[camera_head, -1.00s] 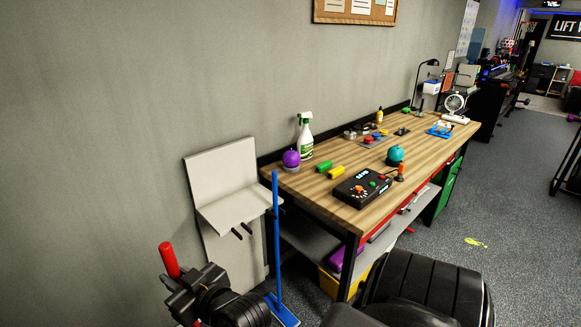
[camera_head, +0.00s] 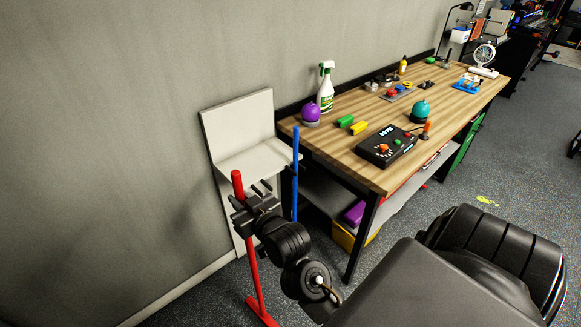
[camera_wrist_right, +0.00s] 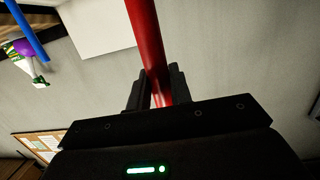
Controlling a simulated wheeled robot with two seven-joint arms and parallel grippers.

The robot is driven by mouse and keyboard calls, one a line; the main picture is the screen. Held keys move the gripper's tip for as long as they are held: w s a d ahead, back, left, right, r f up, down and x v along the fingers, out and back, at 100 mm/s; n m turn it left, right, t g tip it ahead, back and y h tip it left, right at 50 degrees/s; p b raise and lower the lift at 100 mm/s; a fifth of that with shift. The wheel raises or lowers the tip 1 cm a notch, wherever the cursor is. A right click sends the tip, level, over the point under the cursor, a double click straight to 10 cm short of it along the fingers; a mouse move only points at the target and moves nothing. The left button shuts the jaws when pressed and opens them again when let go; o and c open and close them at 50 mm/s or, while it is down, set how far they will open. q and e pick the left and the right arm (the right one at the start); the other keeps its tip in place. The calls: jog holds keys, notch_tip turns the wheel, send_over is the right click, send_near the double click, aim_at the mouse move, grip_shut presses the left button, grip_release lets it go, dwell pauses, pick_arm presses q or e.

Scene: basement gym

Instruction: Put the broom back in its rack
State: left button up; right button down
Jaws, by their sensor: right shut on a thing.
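The red broom (camera_head: 254,278) stands nearly upright in front of the rack, its red head low near the floor. My right gripper (camera_head: 239,204) is shut around its handle, near the top. The right wrist view also shows the red handle (camera_wrist_right: 146,35) between the gripper's fingers (camera_wrist_right: 158,90). The rack is a pale wall panel (camera_head: 240,122) with a shelf (camera_head: 250,160) and dark pegs below it. My gripper and the handle partly hide the pegs. I cannot tell whether the handle touches the rack. My left gripper is not in view.
A blue-handled tool (camera_head: 296,170) stands upright at the rack's right side. A wooden workbench (camera_head: 345,162) with a spray bottle (camera_head: 326,88), a purple round item (camera_head: 311,111) and a black control box (camera_head: 386,146) is close on the right. Open floor lies beyond the bench.

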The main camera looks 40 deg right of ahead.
jog(key=w+d+f+p, duration=0.2)
jog(key=d+f, duration=0.3)
jog(key=d, duration=0.5)
jog(key=w+d+f+p, duration=0.1)
jog(key=d+f+p, duration=0.2)
jog(key=d, duration=0.7)
notch_tip(320, 180, down, 2)
jog(key=shift+w+f+m+h, duration=0.1)
jog(key=shift+w+m+h, duration=0.2)
jog(key=shift+w+h, duration=0.1)
jog(key=shift+m+h, duration=0.3)
jog(key=shift+h, duration=0.1)
jog(key=w, duration=0.1)
jog(key=w+f+b, duration=0.1)
jog(key=w, duration=0.1)
jog(key=w+f+b, duration=0.1)
jog(key=shift+w, duration=0.35)
jog(key=shift+r, duration=0.15)
jog(key=shift+w, duration=0.1)
